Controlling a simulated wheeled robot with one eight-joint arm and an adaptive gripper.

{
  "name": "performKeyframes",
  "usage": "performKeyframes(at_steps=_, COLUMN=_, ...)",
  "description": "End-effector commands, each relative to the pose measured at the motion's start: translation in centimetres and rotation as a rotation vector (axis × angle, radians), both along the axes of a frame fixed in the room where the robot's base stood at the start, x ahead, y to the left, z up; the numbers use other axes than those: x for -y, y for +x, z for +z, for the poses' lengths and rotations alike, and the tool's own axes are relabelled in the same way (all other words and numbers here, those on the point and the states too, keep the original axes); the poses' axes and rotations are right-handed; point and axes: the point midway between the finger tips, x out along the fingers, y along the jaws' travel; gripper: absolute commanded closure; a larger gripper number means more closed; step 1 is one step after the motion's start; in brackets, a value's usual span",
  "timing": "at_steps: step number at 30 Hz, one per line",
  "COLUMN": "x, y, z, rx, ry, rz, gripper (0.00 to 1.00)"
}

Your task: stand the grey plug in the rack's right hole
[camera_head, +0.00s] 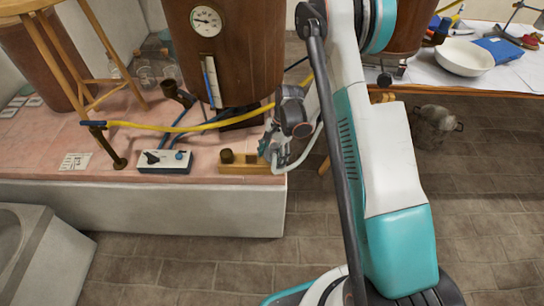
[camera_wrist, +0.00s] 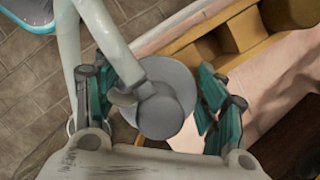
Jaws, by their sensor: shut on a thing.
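The grey plug (camera_wrist: 178,85) shows in the wrist view as a round grey disc with a smaller knob. My gripper (camera_wrist: 155,97) has its teal fingers on either side of the plug and is shut on it. In the head view my gripper (camera_head: 268,146) is at the right end of the wooden rack (camera_head: 257,169), and I cannot make out the plug there. The rack also shows in the wrist view (camera_wrist: 195,33), above and right of the plug. The plug looks apart from the rack; its lower end is hidden.
A dark brown plug (camera_head: 227,156) stands in the rack's left part. A white switch box (camera_head: 165,161) sits left of the rack on the pink tiled ledge (camera_head: 110,175). A copper vessel (camera_head: 235,60) stands behind. A yellow hose (camera_head: 190,126) crosses above the box.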

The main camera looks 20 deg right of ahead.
Motion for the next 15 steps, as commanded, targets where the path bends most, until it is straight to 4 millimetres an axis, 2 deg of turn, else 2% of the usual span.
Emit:
performKeyframes(at_steps=7, x=-0.01, y=0.0, z=0.04, rx=0.0, ry=0.0, rz=0.0, gripper=0.59)
performKeyframes(at_steps=8, x=-0.01, y=0.0, z=0.04, rx=0.0, ry=0.0, rz=0.0, gripper=0.31)
performKeyframes(at_steps=10, x=-0.01, y=0.0, z=0.04, rx=0.0, ry=0.0, rz=0.0, gripper=0.15)
performKeyframes(at_steps=11, x=0.0, y=0.0, z=0.04, rx=0.0, ry=0.0, rz=0.0, gripper=0.12)
performKeyframes(at_steps=15, x=0.0, y=0.0, z=0.04, rx=0.0, ry=0.0, rz=0.0, gripper=0.12)
